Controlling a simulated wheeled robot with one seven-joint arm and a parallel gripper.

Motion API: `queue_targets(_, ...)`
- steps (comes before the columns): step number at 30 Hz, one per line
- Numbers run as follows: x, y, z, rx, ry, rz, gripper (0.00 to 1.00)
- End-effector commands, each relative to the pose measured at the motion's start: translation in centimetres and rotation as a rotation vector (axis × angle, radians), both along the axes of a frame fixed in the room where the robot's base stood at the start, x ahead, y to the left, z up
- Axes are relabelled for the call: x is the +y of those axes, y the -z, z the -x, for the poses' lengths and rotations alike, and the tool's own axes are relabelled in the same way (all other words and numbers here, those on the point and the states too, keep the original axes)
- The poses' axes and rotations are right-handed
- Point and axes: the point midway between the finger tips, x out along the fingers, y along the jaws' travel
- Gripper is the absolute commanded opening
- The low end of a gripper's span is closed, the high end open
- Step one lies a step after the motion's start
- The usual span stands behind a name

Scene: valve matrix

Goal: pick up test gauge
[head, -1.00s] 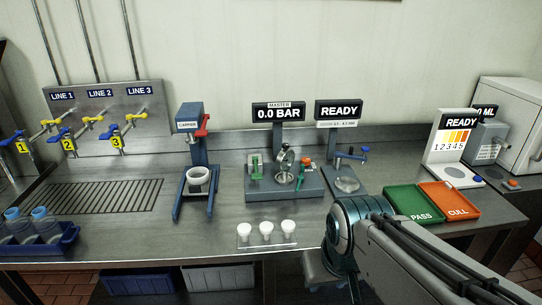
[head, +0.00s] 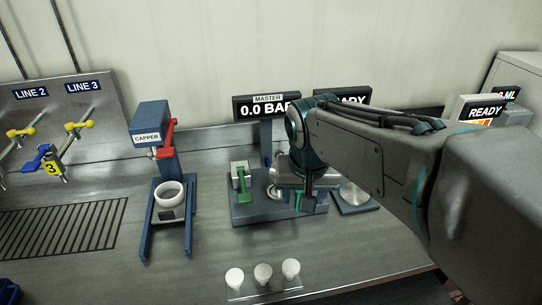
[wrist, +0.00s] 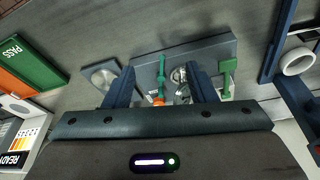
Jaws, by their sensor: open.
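The test gauge is mostly hidden behind my arm in the head view. In the wrist view a round silver part (wrist: 179,76), which looks like the gauge, stands on the dark base plate (wrist: 200,50) of the master station. My gripper (wrist: 164,84) is open above that plate. The silver part lies between the two fingers, nearer the one on the right, and I see no contact. In the head view my gripper (head: 300,198) hangs over the station's base (head: 245,212), below the MASTER 0.0 BAR sign (head: 262,107).
A green clamp (head: 241,180) stands on the base's left side. A teal lever (wrist: 162,66) and an orange knob (wrist: 158,100) lie between the fingers. The capper (head: 155,130) stands to the left, with white caps (head: 263,273) in front. A silver disc (wrist: 104,75) lies beside the station.

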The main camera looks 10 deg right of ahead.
Motion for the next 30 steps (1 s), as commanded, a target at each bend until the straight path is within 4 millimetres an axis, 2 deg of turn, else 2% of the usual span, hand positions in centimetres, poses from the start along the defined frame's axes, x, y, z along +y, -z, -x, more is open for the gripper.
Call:
queue_targets(1,0.5,-1.0,-2.4,0.001,0.054,0.007,0.51)
queue_targets(6,1.7,-3.4,-9.4,-0.028,0.275,0.031,0.51)
queue_targets(9,2.5,-4.2,-12.7,-0.058,0.384,0.044,0.51)
queue_targets(12,3.2,-4.6,-15.1,-0.084,0.467,0.052,0.51)
queue_targets(15,3.6,-4.8,-16.5,-0.104,0.522,0.057,0.51)
queue_targets(19,3.5,-4.3,-17.4,-0.113,0.551,0.059,0.51)
queue_targets(30,1.6,1.8,-19.1,-0.113,0.553,0.059,0.51)
